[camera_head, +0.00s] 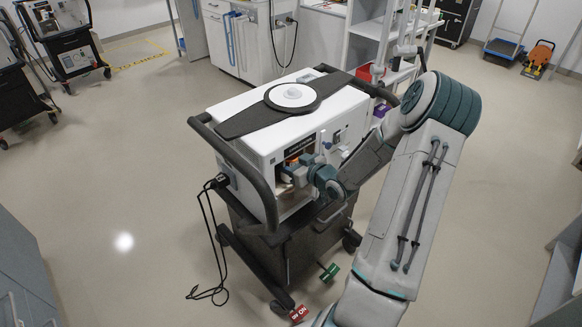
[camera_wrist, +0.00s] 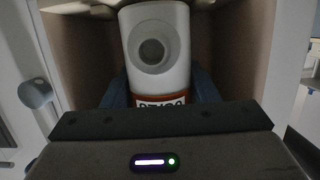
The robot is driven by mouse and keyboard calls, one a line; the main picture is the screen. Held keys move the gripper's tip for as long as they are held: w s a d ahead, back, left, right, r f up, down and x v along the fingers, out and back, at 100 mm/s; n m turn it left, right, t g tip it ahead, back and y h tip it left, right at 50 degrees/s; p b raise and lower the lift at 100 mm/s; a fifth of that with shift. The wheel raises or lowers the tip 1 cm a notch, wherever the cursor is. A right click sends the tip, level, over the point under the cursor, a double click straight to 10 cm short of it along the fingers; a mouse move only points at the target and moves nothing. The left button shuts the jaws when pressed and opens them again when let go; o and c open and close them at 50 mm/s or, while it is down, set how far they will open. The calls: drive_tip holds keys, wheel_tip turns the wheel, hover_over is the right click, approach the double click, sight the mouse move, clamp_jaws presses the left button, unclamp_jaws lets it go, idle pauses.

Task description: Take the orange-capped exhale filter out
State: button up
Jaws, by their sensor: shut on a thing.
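The exhale filter (camera_wrist: 158,50) fills the middle of the wrist view, a white cylinder with a round grey port facing me. An orange band (camera_wrist: 158,99) with a partly hidden dark-lettered label shows at its lower end. My gripper (camera_wrist: 160,92) is shut on the filter, with a dark blue finger on each side of it. The filter is inside an open compartment of the white ventilator (camera_head: 293,115). In the head view, my gripper (camera_head: 299,172) reaches into this front opening, and a small orange patch shows there. The fingertips are mostly hidden.
The compartment's tan side walls (camera_wrist: 258,50) stand close on both sides of the filter. A grey knob (camera_wrist: 35,93) is at the left. The ventilator stands on a dark wheeled cart (camera_head: 290,245) with handle rails. A black cable (camera_head: 210,240) hangs at its left. Open floor surrounds the cart.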

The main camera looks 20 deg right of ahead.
drive_tip(key=shift+w+r, duration=0.15)
drive_tip(key=shift+r, duration=0.3)
drive_tip(key=shift+f+v, duration=0.15)
drive_tip(key=shift+v, duration=0.6)
drive_tip(key=shift+f+v, duration=0.15)
drive_tip(key=shift+v, duration=0.6)
drive_tip(key=s+d+p, duration=0.1)
drive_tip(key=s+d, duration=0.2)
drive_tip(key=s, duration=0.7)
drive_tip(key=shift+f, duration=0.25)
drive_tip(key=shift+w+d, duration=0.1)
